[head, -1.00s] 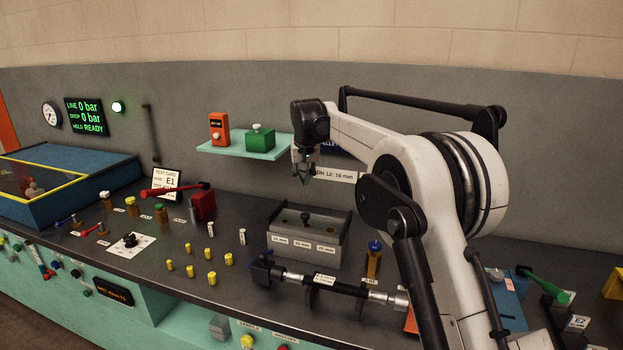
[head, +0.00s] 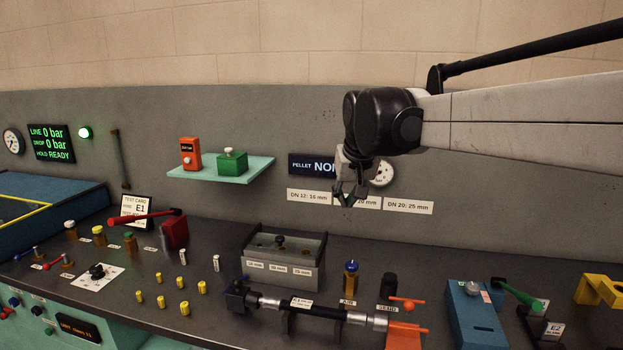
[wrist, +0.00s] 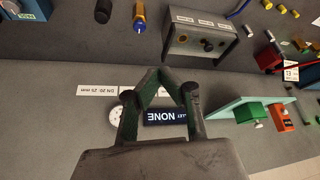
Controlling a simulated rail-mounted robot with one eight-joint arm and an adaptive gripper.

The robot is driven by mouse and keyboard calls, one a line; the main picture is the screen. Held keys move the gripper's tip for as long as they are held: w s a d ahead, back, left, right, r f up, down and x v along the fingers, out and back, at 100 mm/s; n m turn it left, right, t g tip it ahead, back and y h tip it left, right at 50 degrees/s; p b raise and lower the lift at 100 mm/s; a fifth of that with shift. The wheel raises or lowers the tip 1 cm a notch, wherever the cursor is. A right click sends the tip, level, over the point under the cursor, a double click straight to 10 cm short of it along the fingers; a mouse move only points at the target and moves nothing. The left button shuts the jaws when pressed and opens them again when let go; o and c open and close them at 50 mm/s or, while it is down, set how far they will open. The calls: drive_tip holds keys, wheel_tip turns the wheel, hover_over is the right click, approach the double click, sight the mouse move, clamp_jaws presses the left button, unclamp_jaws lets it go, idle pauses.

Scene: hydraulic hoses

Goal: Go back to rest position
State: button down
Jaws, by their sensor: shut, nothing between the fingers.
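My gripper (head: 351,196) hangs above the bench in the head view, in front of the back wall's size labels. It holds nothing, and its fingertips meet. In the wrist view my gripper (wrist: 158,80) shows with its two fingers angled together at the tips, nothing between them. My white arm stretches in from the right of the head view. The grey box with labelled compartments (head: 283,272) stands on the bench below and left of my gripper, well apart from it.
A hose assembly (head: 302,303) lies across supports on the bench. A green shelf (head: 221,172) juts from the wall with an orange box (head: 190,154) and a green box (head: 232,161). Several yellow fittings (head: 160,301) stand at left. The air around my gripper is clear.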

drive_tip(key=s+d+f, duration=0.4)
drive_tip(key=s+f, duration=0.1)
drive_tip(key=s, duration=0.5)
drive_tip(key=s+d+f+m+t+b, duration=0.1)
drive_tip(key=s+d+f, duration=0.3)
drive_tip(key=s, duration=0.7)
drive_tip(key=s+d+f, duration=0.4)
drive_tip(key=s+f, duration=0.1)
drive_tip(key=s, duration=0.5)
drive_tip(key=shift+s+f+t+h, duration=0.3)
drive_tip(key=shift+t+h, duration=0.1)
